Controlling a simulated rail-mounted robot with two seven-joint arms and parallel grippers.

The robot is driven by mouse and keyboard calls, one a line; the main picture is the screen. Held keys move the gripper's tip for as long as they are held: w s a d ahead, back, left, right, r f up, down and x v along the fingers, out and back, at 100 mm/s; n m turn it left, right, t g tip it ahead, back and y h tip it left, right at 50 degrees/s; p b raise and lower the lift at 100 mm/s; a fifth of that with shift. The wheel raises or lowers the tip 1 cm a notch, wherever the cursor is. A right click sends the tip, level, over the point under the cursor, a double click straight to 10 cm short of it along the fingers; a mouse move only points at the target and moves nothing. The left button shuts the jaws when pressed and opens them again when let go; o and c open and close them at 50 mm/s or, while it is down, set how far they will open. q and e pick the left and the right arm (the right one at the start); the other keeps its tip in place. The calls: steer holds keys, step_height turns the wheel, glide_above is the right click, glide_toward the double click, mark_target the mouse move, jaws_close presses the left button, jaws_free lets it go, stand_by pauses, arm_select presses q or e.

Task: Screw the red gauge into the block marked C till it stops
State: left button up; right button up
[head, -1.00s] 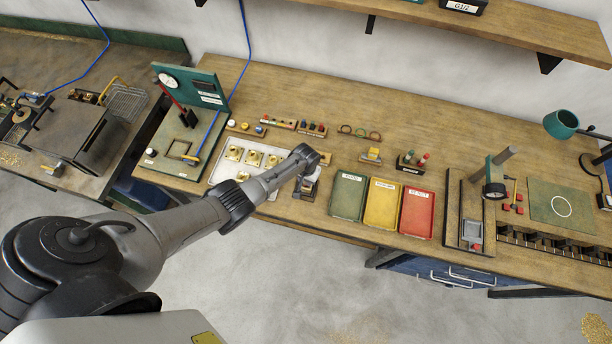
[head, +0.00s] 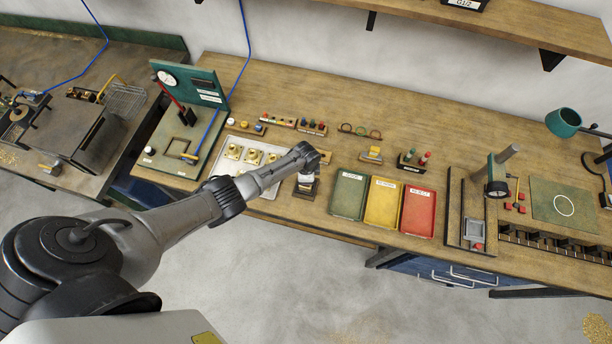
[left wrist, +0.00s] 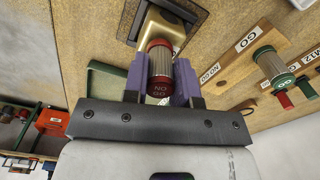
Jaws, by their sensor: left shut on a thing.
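In the left wrist view my left gripper (left wrist: 161,92) is shut on the red gauge (left wrist: 160,62), a knurled metal cylinder with red ends and upside-down "NO GO" lettering on the near end. Its far red end meets a brass block (left wrist: 163,30) seated in a dark fixture (left wrist: 130,20). The thread is hidden, so I cannot tell how deep it sits. No letter C shows on the block. My right gripper is not in view.
A white tray (head: 222,172) with several brass pieces lies left of the fixture. Green (head: 347,194), yellow (head: 382,203) and red (head: 417,212) trays stand to its right. In the wrist view, a wooden rack (left wrist: 232,75) with a green gauge (left wrist: 270,62) is close on the right.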

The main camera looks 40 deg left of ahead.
arm_select(q)
steer(key=o, duration=0.7)
steer(key=n+p, duration=0.1)
steer(key=n, duration=0.2)
steer(key=shift+r, duration=0.1)
steer(key=n, duration=0.4)
steer(key=shift+n, duration=0.4)
steer(key=n, duration=0.5)
